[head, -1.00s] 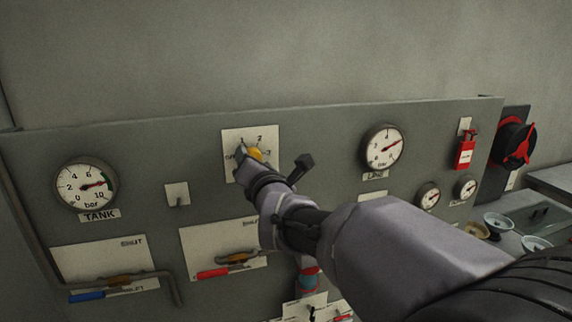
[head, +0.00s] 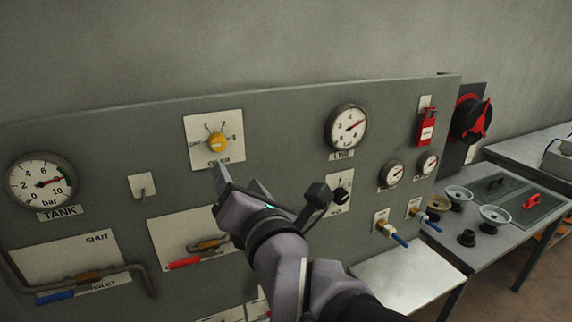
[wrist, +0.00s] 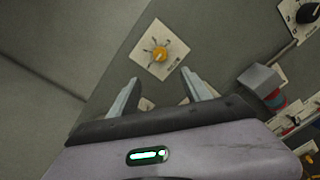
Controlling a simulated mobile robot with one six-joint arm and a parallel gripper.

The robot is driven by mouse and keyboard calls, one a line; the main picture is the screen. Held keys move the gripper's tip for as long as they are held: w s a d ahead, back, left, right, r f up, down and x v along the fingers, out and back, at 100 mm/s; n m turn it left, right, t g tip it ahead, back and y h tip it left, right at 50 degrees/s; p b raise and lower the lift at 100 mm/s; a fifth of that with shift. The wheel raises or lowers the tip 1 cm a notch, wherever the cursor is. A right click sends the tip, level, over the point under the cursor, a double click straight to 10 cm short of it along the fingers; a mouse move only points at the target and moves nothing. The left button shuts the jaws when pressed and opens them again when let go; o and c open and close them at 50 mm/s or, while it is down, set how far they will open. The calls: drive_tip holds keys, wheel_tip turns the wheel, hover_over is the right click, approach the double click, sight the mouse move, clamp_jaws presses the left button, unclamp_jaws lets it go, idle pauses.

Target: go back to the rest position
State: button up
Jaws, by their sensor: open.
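My gripper (head: 240,183) is open and empty in the head view, in front of the grey panel (head: 290,125) and just below the yellow rotary knob (head: 217,142). My arm reaches in from the bottom of the head view and hides part of the lower panel.
A tank gauge (head: 41,184) and a blue-handled lever (head: 84,287) are at left. A red-handled lever (head: 199,254) is close below my gripper. A side table (head: 462,246) holds several bowls.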

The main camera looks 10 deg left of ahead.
drive_tip(key=s+d+f+m+g+h+b, duration=0.3)
drive_tip(key=s+d+f+m+b, duration=0.1)
drive_tip(key=d+f+m, duration=0.7)
drive_tip(key=s+d+f+m+g+h+b, duration=0.2)
drive_tip(key=s+d+f+m+h+b, duration=0.15)
drive_tip(key=d+f+m, duration=0.7)
drive_tip(key=s+d+f+m+g+b, duration=0.1)
drive_tip(key=s+f+m+g, duration=0.1)
drive_tip(key=s+m, duration=0.3)
drive_tip(key=s+d+f+m+g+b, duration=0.1)
drive_tip(key=s+f+m, duration=0.3)
drive_tip(key=m, duration=0.8)
drive_tip(key=shift+s+g+b, duration=0.7)
drive_tip(key=shift+s, duration=0.2)
